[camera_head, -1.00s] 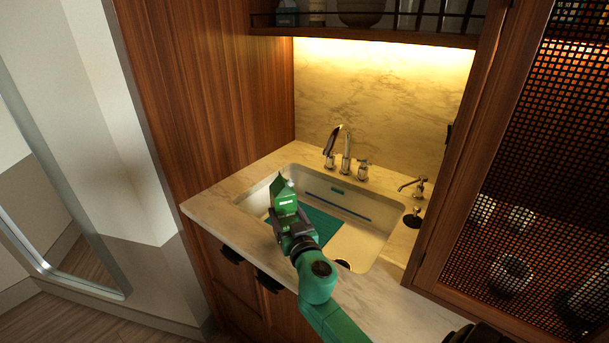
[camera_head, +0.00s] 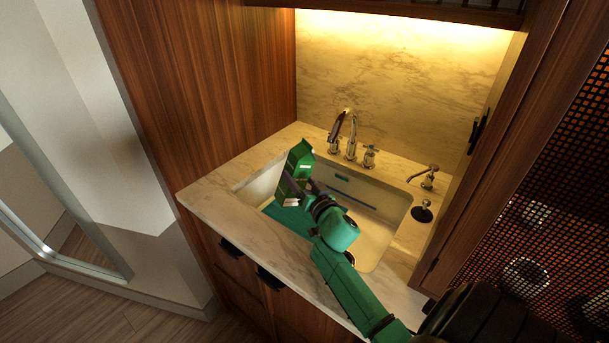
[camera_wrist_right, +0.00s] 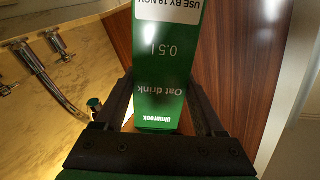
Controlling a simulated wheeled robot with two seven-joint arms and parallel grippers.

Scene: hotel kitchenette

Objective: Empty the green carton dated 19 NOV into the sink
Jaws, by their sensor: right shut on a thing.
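The green carton (camera_head: 298,166) is held over the left part of the sink (camera_head: 385,192) in the head view. It looks slightly tilted. My right gripper (camera_head: 296,188) is shut on it. In the right wrist view the carton (camera_wrist_right: 168,85) stands between the two fingers and reads "USE BY 19 NOV", "0,5 l" and "Oat drink", upside down in the picture. Its top is cut off there. I cannot see any liquid coming out. My left gripper is not in view.
A curved tap (camera_head: 345,130) with two handles stands behind the sink. A soap dispenser (camera_head: 426,177) is at its right. A wooden panel (camera_head: 205,90) rises at the left, and a mesh-fronted cabinet (camera_head: 540,190) at the right.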

